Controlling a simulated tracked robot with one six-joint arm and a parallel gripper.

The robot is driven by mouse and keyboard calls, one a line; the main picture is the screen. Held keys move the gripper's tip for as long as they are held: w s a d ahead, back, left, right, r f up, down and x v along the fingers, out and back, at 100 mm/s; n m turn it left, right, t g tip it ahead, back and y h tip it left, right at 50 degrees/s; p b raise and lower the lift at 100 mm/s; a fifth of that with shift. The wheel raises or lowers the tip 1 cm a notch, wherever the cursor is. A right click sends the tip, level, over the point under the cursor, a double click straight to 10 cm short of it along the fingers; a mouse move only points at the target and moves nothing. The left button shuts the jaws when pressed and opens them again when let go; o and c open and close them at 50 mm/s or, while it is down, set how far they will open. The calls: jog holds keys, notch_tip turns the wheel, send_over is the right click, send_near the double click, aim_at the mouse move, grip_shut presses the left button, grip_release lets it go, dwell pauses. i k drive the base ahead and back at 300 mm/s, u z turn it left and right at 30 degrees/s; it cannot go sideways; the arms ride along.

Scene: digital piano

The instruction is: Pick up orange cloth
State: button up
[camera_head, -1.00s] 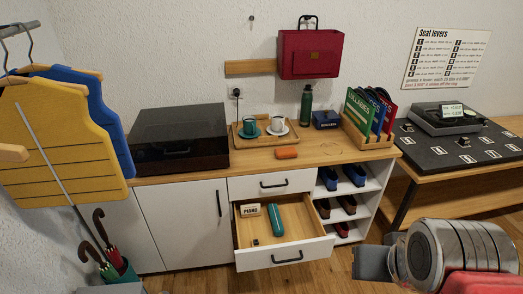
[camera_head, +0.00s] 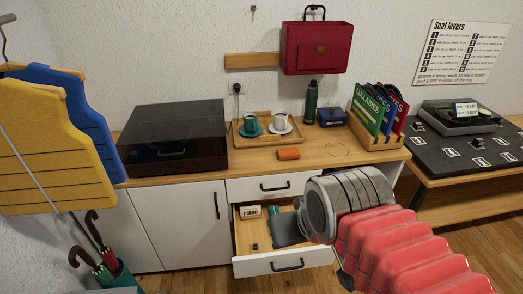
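The orange cloth (camera_head: 288,154) is a small folded pad lying flat on the wooden cabinet top (camera_head: 215,176), near its front edge and in front of the cup tray. Nothing covers it. My gripper (camera_head: 288,230) is below and in front of the cloth, over the open drawer (camera_head: 268,262), and does not touch the cloth. Only a dark grey part of the gripper shows beyond the wrist, so whether the fingers are open or shut is not clear.
The open drawer holds a PIANO card (camera_head: 250,211) and a teal case, mostly hidden by my gripper. Behind the cloth stand a tray (camera_head: 264,142) with two cups and a green bottle (camera_head: 311,103). Bare cabinet top surrounds the cloth.

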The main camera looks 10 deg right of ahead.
aim_at(288, 153)
jog(key=u, duration=0.45)
jog(key=i, duration=0.85)
jog(key=u, duration=0.4)
